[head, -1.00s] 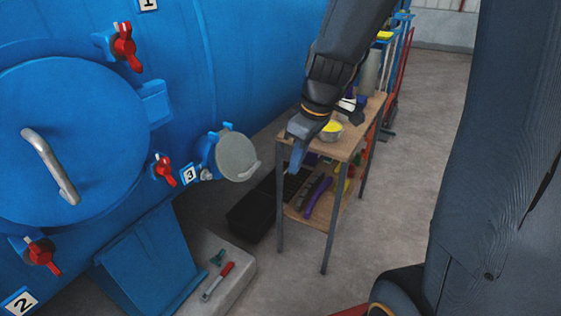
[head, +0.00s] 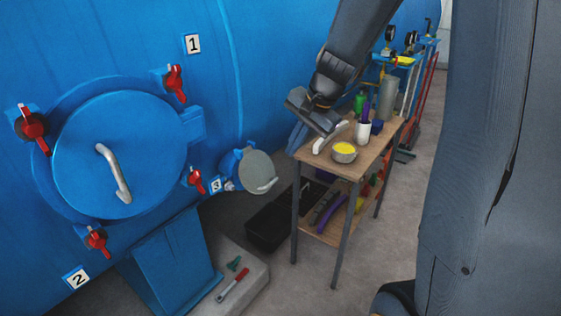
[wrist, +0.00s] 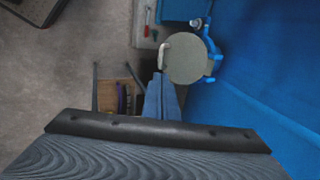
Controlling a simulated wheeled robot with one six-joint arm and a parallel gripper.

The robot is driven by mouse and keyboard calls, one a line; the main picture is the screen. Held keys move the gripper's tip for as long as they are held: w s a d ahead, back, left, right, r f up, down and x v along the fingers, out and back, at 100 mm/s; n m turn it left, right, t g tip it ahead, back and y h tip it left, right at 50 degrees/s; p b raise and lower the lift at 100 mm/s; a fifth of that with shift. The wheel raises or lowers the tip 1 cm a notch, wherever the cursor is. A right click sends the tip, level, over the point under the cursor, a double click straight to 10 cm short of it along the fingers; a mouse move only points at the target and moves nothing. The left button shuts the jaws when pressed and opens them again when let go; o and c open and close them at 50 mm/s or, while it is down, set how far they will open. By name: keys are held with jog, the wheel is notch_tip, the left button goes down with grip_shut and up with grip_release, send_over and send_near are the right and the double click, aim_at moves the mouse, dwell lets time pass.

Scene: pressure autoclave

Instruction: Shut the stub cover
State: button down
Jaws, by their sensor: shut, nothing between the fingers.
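The stub cover is a grey round disc (head: 257,172) with a pale handle (head: 267,185) at its right edge, beside the small blue stub (head: 231,164) on the vessel. It stands swung out from the stub, not flat over it. The wrist view shows the cover (wrist: 190,61), its handle (wrist: 164,52) and blue hinge parts to the right. My gripper (head: 293,141) is shut and empty, right of and above the cover in the head view. In the wrist view my gripper's blue fingers (wrist: 160,92) point toward the handle, apart from it in the picture; depth is unclear.
A large blue door (head: 120,150) with red clamps is at left. A black crate (head: 272,226) and a concrete plinth (head: 247,285) with tools lie below.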

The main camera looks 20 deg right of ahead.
aim_at(273, 182)
jog(key=x, duration=1.3)
jog(key=shift+a+f, duration=0.1)
jog(key=shift+f, duration=0.05)
jog(key=shift+s+a, duration=0.1)
jog(key=shift+a, duration=0.15)
jog(key=shift+d+b, duration=0.25)
jog(key=shift+b, duration=0.1)
jog(key=shift+a+f, duration=0.1)
jog(key=shift+f+b, duration=0.15)
jog(key=shift+b, duration=0.5)
